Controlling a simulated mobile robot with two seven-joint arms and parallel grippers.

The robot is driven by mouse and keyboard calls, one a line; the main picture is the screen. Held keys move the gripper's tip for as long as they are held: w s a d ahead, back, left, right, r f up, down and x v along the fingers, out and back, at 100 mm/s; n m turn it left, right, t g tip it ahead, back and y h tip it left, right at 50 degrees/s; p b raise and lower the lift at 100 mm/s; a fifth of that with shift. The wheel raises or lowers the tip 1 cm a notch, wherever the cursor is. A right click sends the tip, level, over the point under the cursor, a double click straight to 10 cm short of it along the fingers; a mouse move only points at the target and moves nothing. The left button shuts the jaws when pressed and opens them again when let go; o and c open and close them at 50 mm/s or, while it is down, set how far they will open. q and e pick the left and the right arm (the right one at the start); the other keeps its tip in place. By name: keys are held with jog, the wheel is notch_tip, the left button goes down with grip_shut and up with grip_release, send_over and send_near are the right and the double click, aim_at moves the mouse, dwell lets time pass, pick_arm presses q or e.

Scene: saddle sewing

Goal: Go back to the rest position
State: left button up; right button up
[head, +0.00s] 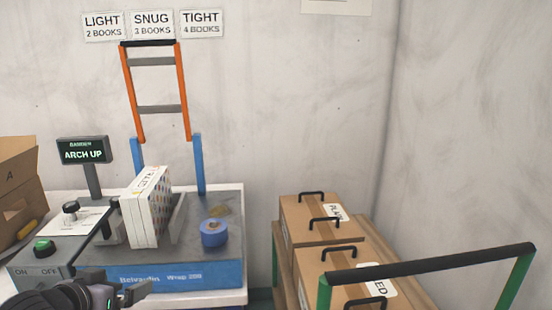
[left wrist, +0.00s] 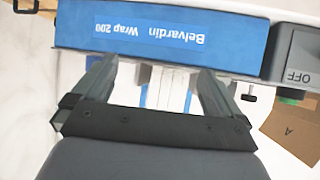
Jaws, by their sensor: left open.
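My left gripper (head: 122,286) is at the lower left of the head view, in front of the blue wrapping machine (head: 190,275). It is open. In the left wrist view its two fingers (left wrist: 157,75) stand apart with nothing between them, and the machine's blue front (left wrist: 160,28) lies beyond them. A stack of white books (head: 147,210) stands upright on the machine's grey top. The orange arch (head: 155,85) is raised behind it. My right gripper is not in view.
A blue tape roll (head: 214,232) sits right of the books. A control box with a green button (head: 44,247) and a sign reading ARCH UP (head: 83,152) are at left. Labelled cartons (head: 310,225) stand at right, behind a cart handle (head: 430,264). An open carton (head: 18,190) is far left.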

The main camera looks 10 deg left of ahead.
pick_arm(q)
jog(key=s+d+f+m+h+p, duration=0.1)
jog(key=s+d+f, duration=0.7)
jog(key=d+f, duration=0.1)
jog(key=s+d+f+m+g+h+p, duration=0.1)
jog(key=s+d+f+m+h, duration=0.1)
jog(key=s+d+f, duration=0.6)
notch_tip(320, 180, down, 4)
jog(key=shift+d+f, duration=0.1)
jog(key=shift+d, duration=0.55)
jog(key=shift+a, duration=0.15)
